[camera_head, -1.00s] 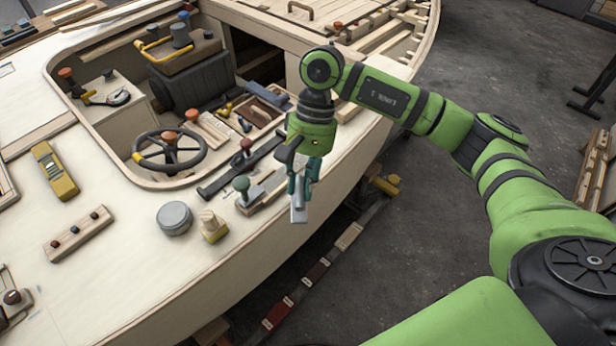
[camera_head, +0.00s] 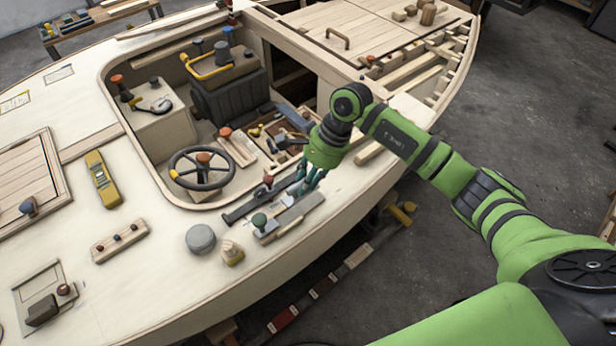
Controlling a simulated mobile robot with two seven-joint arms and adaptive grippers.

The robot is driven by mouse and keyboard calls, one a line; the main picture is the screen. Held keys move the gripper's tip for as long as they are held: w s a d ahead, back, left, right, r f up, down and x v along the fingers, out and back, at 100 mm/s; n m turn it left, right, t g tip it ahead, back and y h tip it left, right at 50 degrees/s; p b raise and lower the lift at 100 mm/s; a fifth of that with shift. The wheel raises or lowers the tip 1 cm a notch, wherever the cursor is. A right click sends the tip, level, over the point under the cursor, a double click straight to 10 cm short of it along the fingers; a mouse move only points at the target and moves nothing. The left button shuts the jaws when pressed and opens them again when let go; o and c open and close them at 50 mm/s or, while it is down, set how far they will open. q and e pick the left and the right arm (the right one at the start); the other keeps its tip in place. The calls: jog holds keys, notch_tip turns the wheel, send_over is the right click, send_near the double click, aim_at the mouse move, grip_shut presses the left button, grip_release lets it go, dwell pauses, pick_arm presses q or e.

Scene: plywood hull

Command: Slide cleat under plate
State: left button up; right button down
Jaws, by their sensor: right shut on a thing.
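My right gripper (camera_head: 311,184) is low over the deck near the right edge of the boat, fingers pointing down. It is shut on a small metal piece, apparently the cleat, which is mostly hidden by the fingers and hard to make out. A flat grey plate (camera_head: 302,208) lies on the deck just below and in front of the fingertips, to the right of a green-knobbed block (camera_head: 263,224). I cannot tell whether the held piece touches the plate or goes under it. My left gripper is not in view.
A long dark bar tool (camera_head: 246,207) lies left of the gripper. The steering wheel (camera_head: 203,168) and open cockpit are behind left. The hull edge drops off to the right.

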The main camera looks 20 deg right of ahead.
aim_at(308, 191)
jog(key=shift+f+b, duration=1.15)
jog(key=shift+f, duration=1.85)
jog(key=shift+s+a, duration=0.25)
jog(key=shift+a, duration=0.45)
jog(key=shift+s+a, duration=0.2)
jog(key=shift+a, duration=0.45)
jog(key=shift+s+a, duration=0.25)
jog(key=shift+a, duration=0.45)
jog(key=c, duration=1)
grip_release()
jog(key=shift+o, duration=0.2)
